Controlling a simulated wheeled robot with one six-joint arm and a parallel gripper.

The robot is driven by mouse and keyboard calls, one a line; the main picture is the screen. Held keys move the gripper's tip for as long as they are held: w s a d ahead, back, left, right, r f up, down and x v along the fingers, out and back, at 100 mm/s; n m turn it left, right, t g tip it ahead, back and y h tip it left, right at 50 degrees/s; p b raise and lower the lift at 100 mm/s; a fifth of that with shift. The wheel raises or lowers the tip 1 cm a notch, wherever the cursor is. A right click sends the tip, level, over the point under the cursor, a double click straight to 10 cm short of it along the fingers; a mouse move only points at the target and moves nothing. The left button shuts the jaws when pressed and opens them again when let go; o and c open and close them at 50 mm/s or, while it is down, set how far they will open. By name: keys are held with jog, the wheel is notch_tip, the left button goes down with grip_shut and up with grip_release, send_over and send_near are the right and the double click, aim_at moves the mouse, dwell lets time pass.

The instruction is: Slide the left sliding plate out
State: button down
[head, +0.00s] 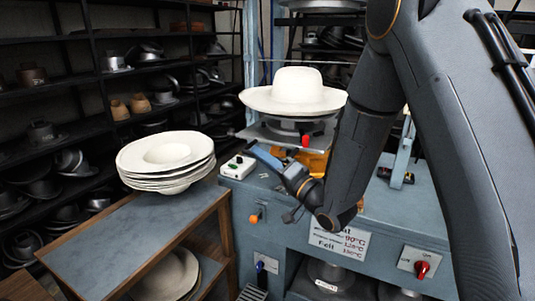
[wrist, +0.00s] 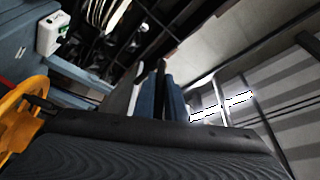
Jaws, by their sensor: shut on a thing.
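The left sliding plate (head: 268,136) is a pale grey plate under the white hat on the blue press. Its right part is hidden behind the hat's stand and my arm. My gripper (head: 258,153) is at the plate's front left, with blue fingers pointing up and left. In the wrist view my gripper (wrist: 160,85) has its blue fingers close together with a thin dark piece between them. It is shut on what looks like the plate's grip; the contact is mostly hidden.
A white hat (head: 297,88) sits on the press. A control box (head: 238,166) with a green button is left of my gripper. A stack of white hats (head: 165,158) stands on the side table (head: 120,245). Shelves of moulds (head: 75,90) line the left wall.

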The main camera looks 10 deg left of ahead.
jog(key=shift+s+a, duration=0.15)
jog(key=shift+s, duration=0.2)
jog(key=c, duration=1.8)
grip_release()
jog(key=shift+s, duration=0.15)
jog(key=b+v, duration=0.2)
jog(key=v, duration=0.5)
jog(key=shift+s+d+f+b, duration=0.15)
jog(key=shift+s+d+b, duration=0.05)
jog(key=shift+d+b, duration=0.15)
